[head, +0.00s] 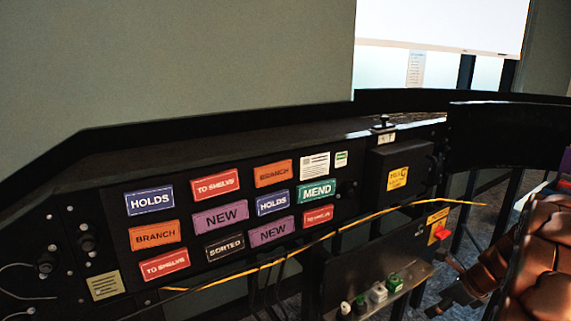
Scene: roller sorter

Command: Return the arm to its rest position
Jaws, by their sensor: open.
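My gripper (446,300) shows small and dark at the lower right, at the end of my brown, segmented arm. It is open, and I see nothing between its fingers. It is in front of the sorter's black frame (100,196), to the right of a small shelf with several coloured knobs (378,291). The fingertips are small and dark against the floor, so their exact gap is hard to see.
The black panel carries several coloured labels, such as a blue HOLDS label (149,200). A thin yellow cable (330,236) runs across its front. A red switch (441,233) sits near my arm. A bright window (440,25) is behind.

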